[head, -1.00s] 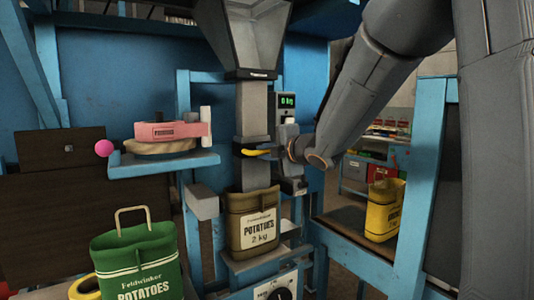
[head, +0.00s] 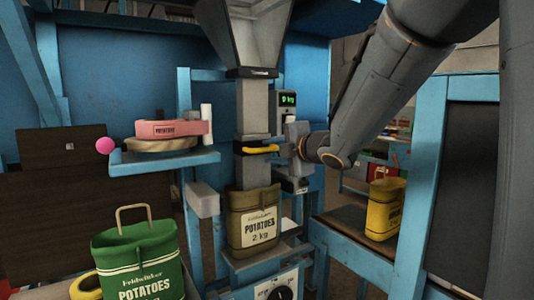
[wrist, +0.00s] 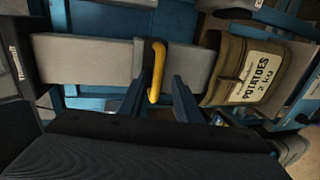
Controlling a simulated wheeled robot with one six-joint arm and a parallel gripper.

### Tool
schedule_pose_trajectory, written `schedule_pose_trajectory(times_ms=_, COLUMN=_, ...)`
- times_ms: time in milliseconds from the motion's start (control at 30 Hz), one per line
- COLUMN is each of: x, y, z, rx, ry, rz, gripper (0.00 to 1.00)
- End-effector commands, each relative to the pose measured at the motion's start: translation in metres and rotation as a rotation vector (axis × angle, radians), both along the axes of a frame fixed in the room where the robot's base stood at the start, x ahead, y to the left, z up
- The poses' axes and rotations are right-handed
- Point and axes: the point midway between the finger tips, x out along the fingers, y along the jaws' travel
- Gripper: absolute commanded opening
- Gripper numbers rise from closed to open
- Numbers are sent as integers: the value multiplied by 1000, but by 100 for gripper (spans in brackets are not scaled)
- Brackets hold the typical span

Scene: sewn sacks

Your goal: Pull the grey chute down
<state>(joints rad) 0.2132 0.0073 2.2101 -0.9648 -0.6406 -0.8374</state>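The grey chute (head: 253,108) hangs upright below the hopper, and its lower end meets the mouth of an olive potato sack (head: 255,228). A dark collar on the chute carries a yellow handle (head: 259,149). In the wrist view, the chute (wrist: 85,60) runs sideways and the handle (wrist: 156,72) points toward me. My gripper (wrist: 160,92) is open, with one finger on each side of the handle and visible gaps between. In the head view, my gripper (head: 289,149) is just right of the handle; its fingertips are hard to make out.
A green potato sack (head: 138,262) stands front left. A yellow sack (head: 384,208) sits on a side bench at right. A display (head: 287,99) hangs beside the chute. A blue frame post stands at right.

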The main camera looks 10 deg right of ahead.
Motion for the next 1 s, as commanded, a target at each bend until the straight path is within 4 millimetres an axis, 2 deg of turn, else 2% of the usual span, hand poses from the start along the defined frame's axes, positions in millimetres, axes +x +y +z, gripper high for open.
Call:
schedule_pose_trajectory(times_ms=100, x=-18, y=-7, z=4, rx=-2, ry=-1, rz=-3, gripper=31)
schedule_pose_trajectory(times_ms=300, x=-34, y=-12, z=8, rx=-1, ry=1, rz=0, gripper=31)
schedule_pose_trajectory(times_ms=633, x=-37, y=-12, z=8, rx=-1, ry=2, rz=0, gripper=31)
schedule_pose_trajectory(times_ms=733, x=-36, y=-15, z=0, rx=22, ry=26, rz=-27, gripper=31)
schedule_pose_trajectory(times_ms=767, x=-36, y=-17, z=-5, rx=42, ry=44, rz=-49, gripper=31)
schedule_pose_trajectory(times_ms=867, x=-39, y=-28, z=-38, rx=154, ry=156, rz=-177, gripper=31)
schedule_pose_trajectory(times_ms=933, x=-48, y=-38, z=-76, rx=272, ry=278, rz=-318, gripper=31)
schedule_pose_trajectory(times_ms=1000, x=-68, y=-47, z=-119, rx=399, ry=416, rz=-480, gripper=31)
